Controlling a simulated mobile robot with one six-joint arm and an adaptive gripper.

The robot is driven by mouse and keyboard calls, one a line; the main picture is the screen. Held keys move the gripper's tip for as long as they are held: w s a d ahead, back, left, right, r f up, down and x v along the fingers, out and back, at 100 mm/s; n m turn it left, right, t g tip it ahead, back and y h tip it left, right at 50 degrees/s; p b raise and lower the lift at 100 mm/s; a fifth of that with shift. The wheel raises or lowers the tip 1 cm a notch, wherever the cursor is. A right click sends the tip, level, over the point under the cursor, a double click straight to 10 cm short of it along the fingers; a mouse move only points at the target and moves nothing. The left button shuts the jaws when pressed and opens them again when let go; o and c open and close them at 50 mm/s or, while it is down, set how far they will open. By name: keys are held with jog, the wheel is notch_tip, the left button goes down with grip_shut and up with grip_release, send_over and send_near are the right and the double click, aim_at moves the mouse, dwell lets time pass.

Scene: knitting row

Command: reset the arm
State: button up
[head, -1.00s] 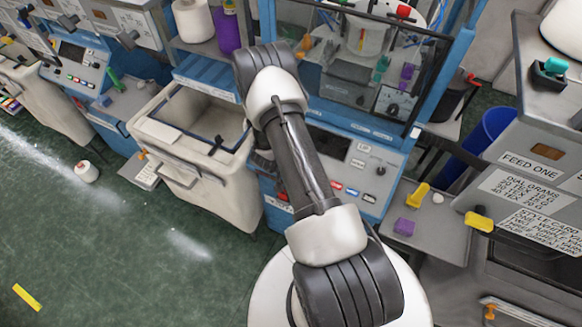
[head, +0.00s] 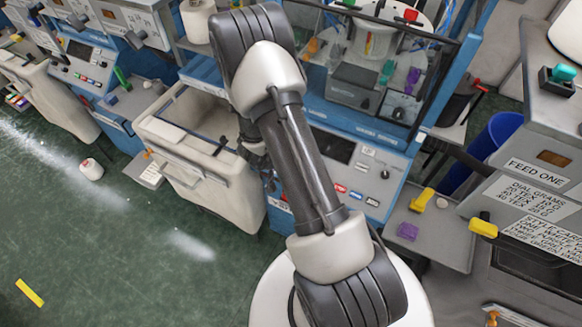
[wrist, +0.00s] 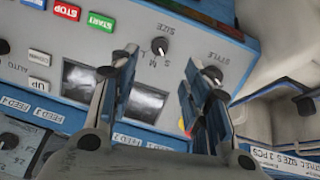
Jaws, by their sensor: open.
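My gripper (wrist: 162,78) is open in the wrist view, with its two fingers apart and nothing between them. Most of my gripper is hidden behind the arm there.
A pale bin (head: 190,150) stands just left of my arm. The blue machine (head: 375,180) with a clear window is behind and right. A side shelf (head: 425,230) holds yellow and purple pieces. A yarn cone (head: 91,169) lies on the open green floor (head: 110,250).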

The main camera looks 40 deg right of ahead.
jog(key=shift+v, duration=0.8)
jog(key=w+a+r+n+t+y+b, duration=0.35)
jog(key=w+a+r+b, duration=0.25)
jog(key=w+a+r, duration=0.3)
jog(key=s+a+r+n+t+y+b, duration=0.1)
jog(key=s+a+r+n+y+b, duration=0.35)
jog(key=a, duration=0.45)
jog(key=s+a+r+n+b, duration=0.2)
jog(key=s+a+r+b, duration=0.25)
jog(key=s, duration=0.45)
jog(key=s+d+f+n+g+h+b, duration=0.1)
jog(key=s+b, duration=0.5)
jog(key=s, duration=0.8)
jog(key=shift+f+n+h, duration=0.6)
jog(key=shift+f, duration=0.3)
